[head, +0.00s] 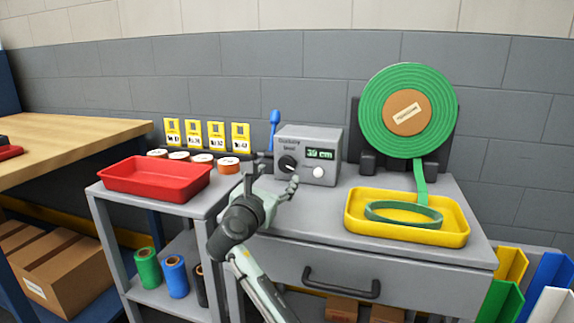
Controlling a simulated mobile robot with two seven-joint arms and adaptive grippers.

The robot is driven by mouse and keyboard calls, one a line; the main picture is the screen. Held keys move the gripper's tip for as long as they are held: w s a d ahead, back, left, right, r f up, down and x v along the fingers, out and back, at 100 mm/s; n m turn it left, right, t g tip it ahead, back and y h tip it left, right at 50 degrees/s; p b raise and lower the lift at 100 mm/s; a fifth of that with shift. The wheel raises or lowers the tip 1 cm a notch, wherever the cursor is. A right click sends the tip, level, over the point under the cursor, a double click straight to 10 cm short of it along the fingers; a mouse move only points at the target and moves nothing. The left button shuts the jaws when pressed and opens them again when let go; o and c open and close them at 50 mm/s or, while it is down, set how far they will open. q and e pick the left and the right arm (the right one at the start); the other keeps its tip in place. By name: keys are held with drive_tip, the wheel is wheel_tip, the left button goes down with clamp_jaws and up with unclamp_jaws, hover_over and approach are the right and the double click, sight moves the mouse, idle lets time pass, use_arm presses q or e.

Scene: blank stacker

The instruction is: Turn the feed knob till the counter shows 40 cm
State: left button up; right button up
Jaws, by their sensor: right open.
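The grey feeder box (332,140) stands on the grey cabinet top. Its black feed knob (288,163) is on the left of the front face, with a light pointer mark. The small counter display (320,154) shows a green figure in cm; it looks like 39, but the last digit is too small to be sure. A round white button (318,172) sits below the display. My right gripper (277,178) is open just in front of and below the knob, apparently empty. I cannot tell whether it touches the knob. My left gripper is not in view.
A green strap roll (375,112) stands right of the box; its strap runs into a yellow tray (460,238) holding a loop of strap (378,217). A red tray (155,180) and several tape rolls stand on the left cart. A blue-handled tool (275,117) is behind the box.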

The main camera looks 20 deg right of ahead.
sight(286, 165)
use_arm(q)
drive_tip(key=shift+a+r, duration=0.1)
use_arm(e)
drive_tip(key=x, duration=0.6)
drive_tip(key=shift+w+d, duration=0.25)
drive_tip(key=c, duration=1.2)
drive_tip(key=shift+o, duration=0.2)
drive_tip(key=shift+m, duration=1.6)
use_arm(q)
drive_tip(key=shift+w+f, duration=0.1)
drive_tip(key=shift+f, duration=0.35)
use_arm(e)
drive_tip(key=o, duration=1.2)
drive_tip(key=shift+c, duration=0.2)
drive_tip(key=v, duration=0.7)
drive_tip(key=shift+s+a, duration=0.15)
drive_tip(key=shift+s, duration=0.1)
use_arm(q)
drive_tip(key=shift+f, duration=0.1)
